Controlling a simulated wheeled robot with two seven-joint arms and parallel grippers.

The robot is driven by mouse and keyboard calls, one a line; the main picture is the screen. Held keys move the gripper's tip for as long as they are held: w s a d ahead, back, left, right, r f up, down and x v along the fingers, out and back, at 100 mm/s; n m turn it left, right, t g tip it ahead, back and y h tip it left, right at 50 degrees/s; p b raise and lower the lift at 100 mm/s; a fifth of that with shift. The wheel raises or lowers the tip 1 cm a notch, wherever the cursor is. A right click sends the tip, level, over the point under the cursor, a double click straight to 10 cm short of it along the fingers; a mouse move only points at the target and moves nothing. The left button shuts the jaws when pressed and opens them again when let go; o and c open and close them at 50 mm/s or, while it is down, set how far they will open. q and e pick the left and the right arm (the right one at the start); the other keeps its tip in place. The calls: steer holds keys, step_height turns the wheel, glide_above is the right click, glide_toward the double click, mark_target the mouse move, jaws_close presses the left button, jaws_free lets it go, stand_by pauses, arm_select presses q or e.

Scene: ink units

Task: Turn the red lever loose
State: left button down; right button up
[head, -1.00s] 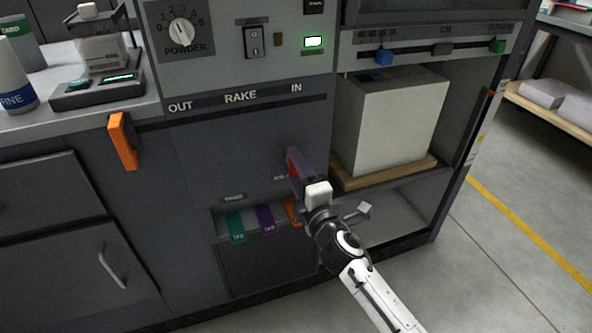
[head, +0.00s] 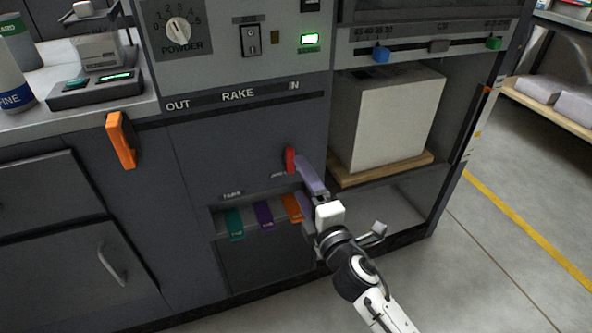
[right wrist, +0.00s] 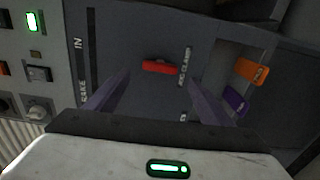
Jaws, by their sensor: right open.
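The red lever (head: 290,161) is on the dark front panel of the machine, below the word IN and above a recess with coloured tags. It also shows in the right wrist view (right wrist: 160,67), ahead of my fingers and between them. My right gripper (head: 308,172) is open, with its purple fingers pointing at the panel just right of the lever. In the right wrist view the fingers (right wrist: 158,92) stand wide apart with nothing between them but the view of the lever. My left gripper is not in view.
Teal (head: 235,224), purple (head: 265,216) and orange (head: 292,207) tags hang in the recess just below the lever. A large pale block (head: 386,118) stands on a wooden board (head: 380,170) to the right. An orange handle (head: 121,140) juts out at the left.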

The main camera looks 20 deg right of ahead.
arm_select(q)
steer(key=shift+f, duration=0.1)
arm_select(e)
steer(key=s, duration=0.4)
steer(key=shift+s, duration=0.1)
steer(key=s+a+f+m+g+y, duration=0.15)
steer(key=s+f+m+g, duration=0.25)
steer(key=s+f+m, duration=0.65)
steer(key=s+a+f+m+g+y, duration=0.1)
steer(key=s+a+f+m+g, duration=0.35)
steer(key=s, duration=0.85)
arm_select(q)
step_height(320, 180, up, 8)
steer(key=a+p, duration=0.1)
steer(key=p, duration=1.2)
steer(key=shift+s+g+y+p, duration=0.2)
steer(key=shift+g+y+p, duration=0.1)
arm_select(e)
step_height(320, 180, up, 6)
steer(key=d+m, duration=0.1)
steer(key=d, duration=0.2)
steer(key=shift+f+g, duration=0.25)
steer(key=shift+g, duration=0.2)
